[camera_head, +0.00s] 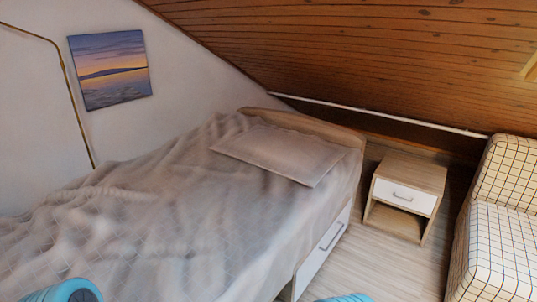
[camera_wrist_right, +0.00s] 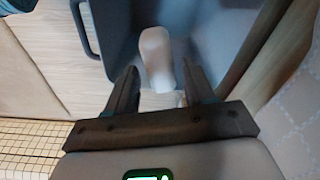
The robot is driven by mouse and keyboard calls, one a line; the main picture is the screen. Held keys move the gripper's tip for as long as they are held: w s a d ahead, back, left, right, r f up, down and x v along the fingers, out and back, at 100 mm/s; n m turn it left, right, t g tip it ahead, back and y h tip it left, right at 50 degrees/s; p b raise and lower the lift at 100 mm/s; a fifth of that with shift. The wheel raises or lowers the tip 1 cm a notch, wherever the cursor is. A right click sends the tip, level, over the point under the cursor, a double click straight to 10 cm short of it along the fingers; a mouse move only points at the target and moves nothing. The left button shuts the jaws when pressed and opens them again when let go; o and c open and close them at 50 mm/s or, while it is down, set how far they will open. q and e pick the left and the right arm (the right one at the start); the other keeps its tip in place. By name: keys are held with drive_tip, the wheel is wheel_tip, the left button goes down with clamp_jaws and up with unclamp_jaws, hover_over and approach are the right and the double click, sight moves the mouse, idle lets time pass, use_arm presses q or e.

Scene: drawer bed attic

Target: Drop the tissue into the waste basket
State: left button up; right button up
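In the right wrist view, my right gripper (camera_wrist_right: 159,68) has its two dark fingers spread apart. A pale, whitish-beige piece, apparently the tissue (camera_wrist_right: 155,48), shows between and just beyond the fingertips, with gaps to both fingers. Behind it is a blue-grey container with a dark rim or handle (camera_wrist_right: 83,30), apparently the waste basket. I cannot tell whether the tissue hangs above the basket or rests inside it. The head view shows neither tissue nor basket. My left gripper is not in view.
A bed with a rumpled grey cover (camera_head: 150,225) fills the left and middle of the head view. A nightstand (camera_head: 405,195) and a checkered armchair (camera_head: 500,240) stand at the right. The wood-panelled ceiling (camera_head: 390,60) slopes down.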

drive_tip(key=shift+o, duration=0.4)
drive_tip(key=shift+r, duration=0.1)
drive_tip(key=shift+r, duration=0.4)
wheel_tip(320, 180, up, 15)
drive_tip(key=s+p, duration=0.1)
drive_tip(key=p, duration=0.3)
drive_tip(key=shift+s+a, duration=0.35)
drive_tip(key=shift+s, duration=0.05)
drive_tip(key=shift+r, duration=0.1)
